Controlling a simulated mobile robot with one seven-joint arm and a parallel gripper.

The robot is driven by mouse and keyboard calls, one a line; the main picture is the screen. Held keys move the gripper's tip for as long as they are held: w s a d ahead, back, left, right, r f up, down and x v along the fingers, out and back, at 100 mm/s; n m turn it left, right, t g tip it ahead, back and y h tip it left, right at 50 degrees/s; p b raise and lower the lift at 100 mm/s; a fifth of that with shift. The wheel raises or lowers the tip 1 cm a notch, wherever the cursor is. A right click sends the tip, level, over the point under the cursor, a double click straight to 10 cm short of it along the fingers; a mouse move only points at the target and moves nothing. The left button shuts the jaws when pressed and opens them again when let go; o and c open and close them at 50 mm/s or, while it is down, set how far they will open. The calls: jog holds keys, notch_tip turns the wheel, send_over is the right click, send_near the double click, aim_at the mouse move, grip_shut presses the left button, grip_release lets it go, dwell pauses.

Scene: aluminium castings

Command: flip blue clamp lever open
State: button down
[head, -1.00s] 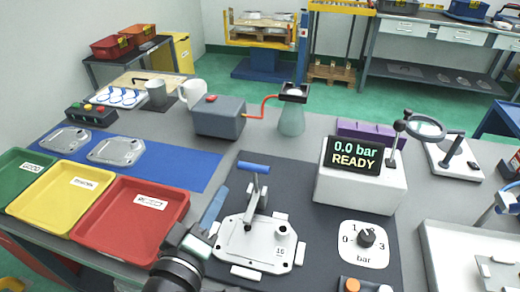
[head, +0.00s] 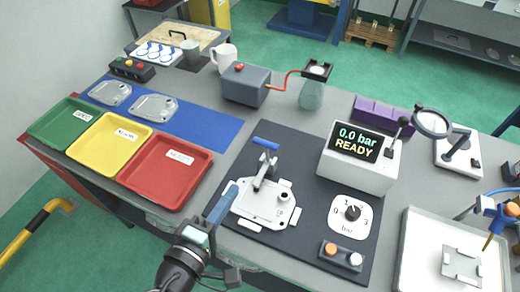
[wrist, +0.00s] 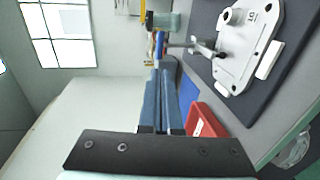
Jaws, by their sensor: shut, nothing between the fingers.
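The clamp lever has a blue bar handle (head: 266,143) on a grey arm that stands up from the clamp on the fixture. The clamp sits over a pale aluminium casting (head: 262,207). In the wrist view the casting (wrist: 245,42) is at upper right, and the blue handle (wrist: 159,46) shows just beyond my fingertips. My gripper (head: 229,195) has blue fingers, is shut and empty, and is at the casting's left edge in the head view, apart from the handle. The fingers (wrist: 159,72) lie together in the wrist view.
Red (head: 167,172), yellow (head: 108,143) and green (head: 66,123) trays stand to the left. A gauge box (head: 358,162) reading "0.0 bar READY", a dial (head: 351,214) and a button box (head: 342,256) are to the right. The dark mat behind the clamp is partly clear.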

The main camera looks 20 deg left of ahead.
aim_at(264, 146)
jog(key=shift+w, duration=0.1)
jog(key=w+f+p, duration=0.1)
jog(key=w, duration=0.8)
jog(key=w+f+p, duration=0.1)
jog(key=w, duration=0.3)
jog(key=shift+w+d+f+p, duration=0.25)
jog(key=shift+w+f+p, duration=0.05)
jog(key=shift+f+p, duration=0.05)
jog(key=shift+r, duration=0.1)
